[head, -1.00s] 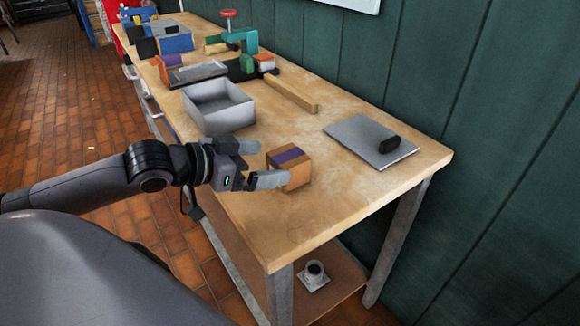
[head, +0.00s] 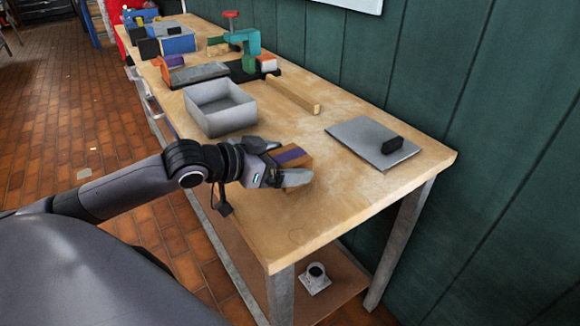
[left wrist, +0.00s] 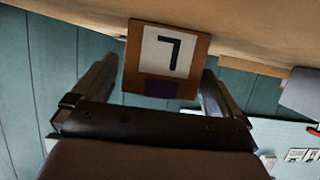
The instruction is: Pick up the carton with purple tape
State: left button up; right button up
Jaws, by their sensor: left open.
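The carton with purple tape (head: 289,155) is a small brown box standing on the wooden table near its front edge. In the left wrist view the carton (left wrist: 168,58) shows a white label with a dark mark like a 7, and a purple patch of tape. My left gripper (head: 283,163) is open, with its fingers on either side of the carton. In the left wrist view the gripper (left wrist: 160,85) has the carton between and just beyond its fingertips; I cannot tell whether they touch it. In the head view the near finger hides part of the carton. My right gripper is not in view.
A grey open tray (head: 220,128) stands behind the carton on the table (head: 330,215). A wooden bar (head: 293,96) and a grey plate (head: 362,143) with a black block (head: 392,145) lie farther right. Coloured items crowd the far end. The table's front right is clear.

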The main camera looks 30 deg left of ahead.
pick_arm(q)
jog(key=c, duration=1.2)
jog(key=shift+r, duration=0.15)
